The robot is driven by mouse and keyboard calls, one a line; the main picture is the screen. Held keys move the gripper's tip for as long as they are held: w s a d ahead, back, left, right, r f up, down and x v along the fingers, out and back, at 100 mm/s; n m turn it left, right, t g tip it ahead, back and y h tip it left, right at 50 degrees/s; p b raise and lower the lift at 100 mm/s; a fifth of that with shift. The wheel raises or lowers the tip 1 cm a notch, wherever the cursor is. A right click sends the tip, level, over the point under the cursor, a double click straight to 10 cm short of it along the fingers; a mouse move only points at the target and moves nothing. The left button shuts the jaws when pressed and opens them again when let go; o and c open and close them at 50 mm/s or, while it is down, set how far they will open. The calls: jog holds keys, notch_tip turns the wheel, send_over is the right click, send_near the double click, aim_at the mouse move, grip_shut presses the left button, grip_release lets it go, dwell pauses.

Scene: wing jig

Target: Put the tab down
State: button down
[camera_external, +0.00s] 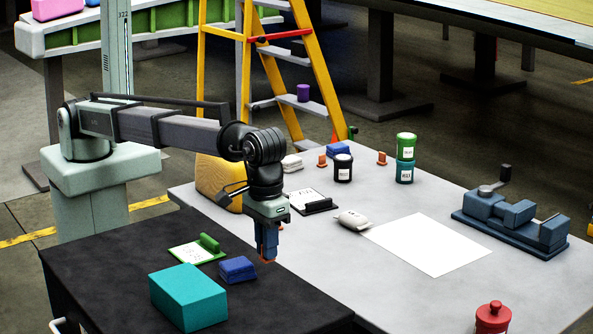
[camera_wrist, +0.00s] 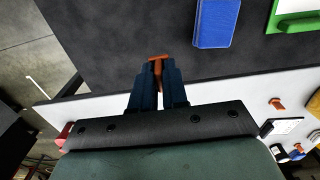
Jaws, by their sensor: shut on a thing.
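My gripper (camera_external: 267,255) points down over the black mat near its right edge, beside the grey tabletop. In the wrist view my gripper (camera_wrist: 158,68) is shut on an orange tab (camera_wrist: 159,58), whose end shows between the blue fingers. The held tab (camera_external: 267,261) shows only as a small orange bit below the fingertips in the external view. Whether it touches the mat cannot be told. Two similar orange tabs, one at the left (camera_external: 322,160) and one at the right (camera_external: 382,158), stand at the back of the grey table.
A blue block (camera_external: 238,269) and a teal box (camera_external: 188,297) lie left of my gripper on the black mat (camera_external: 290,305). A green clipboard (camera_external: 197,250) is behind them. The mat's front right is clear.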

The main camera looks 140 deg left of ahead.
aim_at(268, 289)
jog(key=shift+f, duration=3.4)
jog(key=shift+f, duration=0.15)
jog(key=c, duration=1.1)
grip_release()
jog(key=shift+c, duration=0.2)
notch_tip(268, 289, up, 12)
jog(key=shift+r, duration=0.15)
jog(key=shift+o, duration=0.2)
